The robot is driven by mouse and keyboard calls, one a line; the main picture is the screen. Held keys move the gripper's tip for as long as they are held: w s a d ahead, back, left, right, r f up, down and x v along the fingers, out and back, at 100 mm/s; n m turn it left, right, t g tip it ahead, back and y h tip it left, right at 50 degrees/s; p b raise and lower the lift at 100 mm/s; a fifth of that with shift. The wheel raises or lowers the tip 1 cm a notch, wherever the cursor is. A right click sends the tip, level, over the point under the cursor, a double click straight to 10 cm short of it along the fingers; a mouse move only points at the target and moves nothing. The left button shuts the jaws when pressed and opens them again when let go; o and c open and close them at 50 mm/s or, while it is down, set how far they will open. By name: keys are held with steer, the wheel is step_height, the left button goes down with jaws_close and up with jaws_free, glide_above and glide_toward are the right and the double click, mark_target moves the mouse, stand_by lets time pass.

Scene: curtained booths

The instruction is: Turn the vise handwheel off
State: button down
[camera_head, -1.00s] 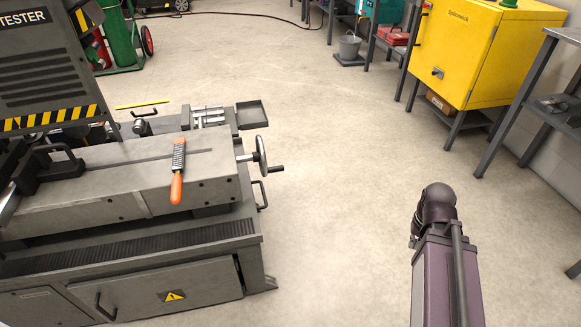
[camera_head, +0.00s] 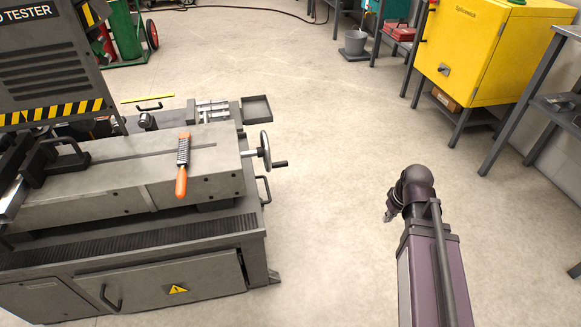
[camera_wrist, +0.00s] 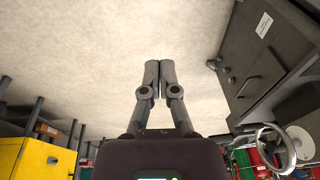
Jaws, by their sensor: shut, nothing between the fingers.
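The vise handwheel (camera_head: 265,150) is a grey metal wheel with a side crank handle, on the right end of the grey machine bench (camera_head: 110,165). In the wrist view the handwheel (camera_wrist: 274,150) shows at the lower right, with the bench's side (camera_wrist: 262,55) above it. My gripper (camera_wrist: 158,64) is shut and empty, its two fingers together over bare floor. It is apart from the handwheel. In the head view my arm stands to the right of the bench with clear floor between them; the fingers are barely visible there.
An orange-handled file (camera_head: 182,165) lies on the bench top. A bar handle (camera_head: 265,190) sticks out below the handwheel. A yellow cabinet (camera_head: 470,55) and a grey table (camera_head: 556,100) stand at the right. A grey bucket (camera_head: 355,43) is at the back. The middle floor is open.

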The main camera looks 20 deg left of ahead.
steer(key=w+a+r+n+y, duration=0.1)
steer(key=w+a+r+n, duration=0.1)
steer(key=a+n, duration=0.3)
steer(key=w+a+r+n+t+y+p, duration=0.1)
steer(key=a+n, duration=0.5)
steer(key=a, duration=0.7)
steer(key=w+a+r+n+y, duration=0.2)
steer(key=w+a+n+y, duration=0.1)
steer(key=a, duration=0.5)
steer(key=w+n, duration=0.1)
steer(key=n, duration=0.1)
steer(key=shift+a+r+n+t+p, duration=0.3)
steer(key=shift+a+r+n+p, duration=0.05)
steer(key=shift+a+n+p, duration=0.05)
steer(key=shift+f, duration=0.1)
steer(key=w+a+f+b, duration=0.5)
steer(key=a+f+b, duration=0.2)
steer(key=shift+w+a+f+b, duration=0.3)
steer(key=shift+a+b, duration=0.05)
steer(key=shift+b, duration=0.05)
steer(key=shift+a, duration=0.1)
